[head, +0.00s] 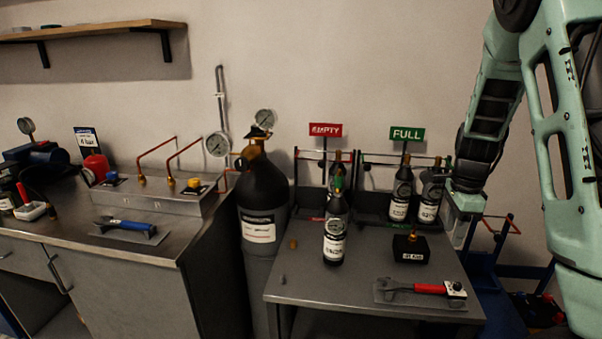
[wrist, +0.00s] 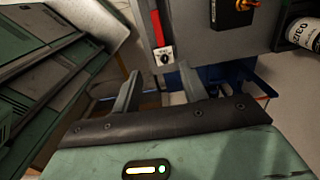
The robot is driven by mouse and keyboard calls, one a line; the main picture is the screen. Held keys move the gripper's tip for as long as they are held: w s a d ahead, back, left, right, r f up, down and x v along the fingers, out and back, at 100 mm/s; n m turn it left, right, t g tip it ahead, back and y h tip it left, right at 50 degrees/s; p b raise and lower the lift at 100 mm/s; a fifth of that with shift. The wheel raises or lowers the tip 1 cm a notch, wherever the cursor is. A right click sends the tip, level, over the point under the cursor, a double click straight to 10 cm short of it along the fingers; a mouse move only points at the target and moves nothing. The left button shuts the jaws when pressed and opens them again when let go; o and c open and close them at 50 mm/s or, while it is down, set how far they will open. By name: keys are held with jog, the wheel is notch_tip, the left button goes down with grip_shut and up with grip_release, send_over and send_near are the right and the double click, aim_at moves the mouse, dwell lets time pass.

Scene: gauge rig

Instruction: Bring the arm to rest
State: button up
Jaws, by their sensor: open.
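My arm, pale green, hangs down at the right of the head view. My gripper (head: 462,222) points downward beside the right edge of the small table (head: 310,288). In the wrist view my gripper (wrist: 160,90) shows two separated fingers with nothing between them. The fingers are apart from the table and from the red-handled tool (wrist: 156,30) beyond them. That tool also lies on a grey mat at the table's front right in the head view (head: 430,289).
A dark bottle (head: 335,235) and a black block (head: 410,248) stand on the table. Bottles stand in racks under the EMPTY sign (head: 325,129) and FULL sign (head: 407,133). A large black cylinder (head: 264,205) stands left of the table. A blue frame (head: 490,268) is at the right.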

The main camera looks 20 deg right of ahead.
jog(key=s+a+r+n+y, duration=0.1)
jog(key=a+r+n, duration=0.1)
jog(key=a+n, duration=0.9)
jog(key=a+r+n, duration=0.2)
jog(key=a+n, duration=0.3)
jog(key=a, duration=1.1)
jog(key=s+a+r+n, duration=0.1)
jog(key=s+a+n, duration=1.2)
jog(key=s+n, duration=0.3)
jog(key=shift+a+r, duration=0.3)
jog(key=shift+a, duration=0.05)
